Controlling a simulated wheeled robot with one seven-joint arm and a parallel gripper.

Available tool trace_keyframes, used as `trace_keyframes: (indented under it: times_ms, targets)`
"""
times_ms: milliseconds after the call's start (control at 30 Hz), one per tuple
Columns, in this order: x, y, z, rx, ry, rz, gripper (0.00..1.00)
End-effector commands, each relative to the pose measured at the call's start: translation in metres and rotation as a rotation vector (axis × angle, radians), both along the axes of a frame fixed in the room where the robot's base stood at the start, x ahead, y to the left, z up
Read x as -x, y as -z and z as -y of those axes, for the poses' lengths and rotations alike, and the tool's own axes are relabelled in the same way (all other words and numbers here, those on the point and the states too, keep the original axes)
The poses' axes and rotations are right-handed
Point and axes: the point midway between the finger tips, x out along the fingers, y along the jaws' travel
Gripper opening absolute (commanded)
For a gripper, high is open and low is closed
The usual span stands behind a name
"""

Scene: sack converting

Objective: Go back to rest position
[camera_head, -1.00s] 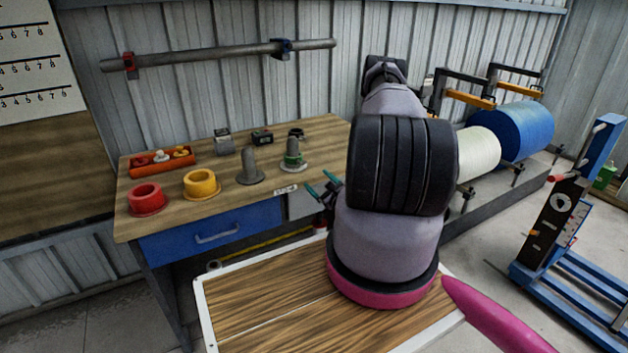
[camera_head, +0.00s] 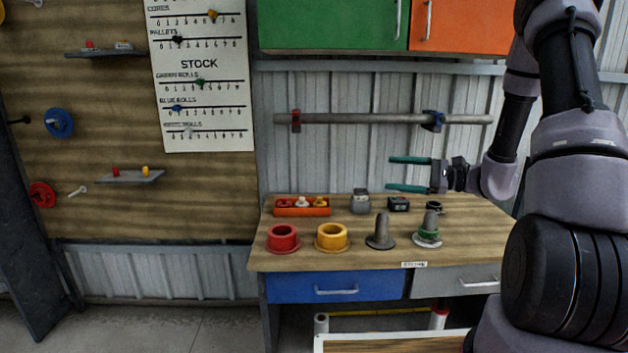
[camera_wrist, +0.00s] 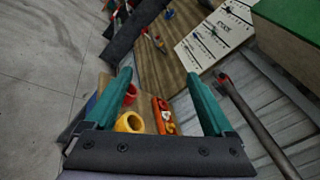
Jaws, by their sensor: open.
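My gripper (camera_head: 410,174) is open and empty, with green fingers pointing left. In the head view it is raised in front of the wall, above the back of the workbench (camera_head: 370,262). In the wrist view its two fingers (camera_wrist: 166,100) stand wide apart with nothing between them but the background. My arm comes down from the upper right of the head view, folded, and hides the right end of the bench.
On the bench are a red flanged ring (camera_head: 283,240), a yellow one (camera_head: 332,238), two grey posts, one with a green ring (camera_head: 427,236), and an orange tray (camera_head: 287,210). A horizontal bar (camera_head: 370,118) runs along the wall behind. A stock board (camera_head: 203,100) hangs left.

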Motion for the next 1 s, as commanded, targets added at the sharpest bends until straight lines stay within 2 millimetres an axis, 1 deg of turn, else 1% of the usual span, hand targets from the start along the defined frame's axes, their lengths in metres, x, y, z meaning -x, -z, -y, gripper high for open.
trace_keyframes:
  times_ms: [33,100,200,367,500,700,900,1000]
  targets:
    - [0.014,-0.017,-0.012,0.060,-0.068,0.021,0.88]
    - [0.035,-0.033,-0.025,0.148,-0.156,0.035,0.88]
    - [0.066,-0.051,-0.038,0.286,-0.264,0.058,0.88]
    - [0.111,-0.072,-0.046,0.530,-0.388,0.110,0.88]
    - [0.145,-0.087,-0.041,0.754,-0.442,0.172,0.88]
    - [0.180,-0.110,-0.022,1.075,-0.432,0.296,0.88]
    - [0.203,-0.142,0.004,1.355,-0.322,0.456,0.88]
    - [0.210,-0.158,0.015,1.453,-0.254,0.532,0.88]
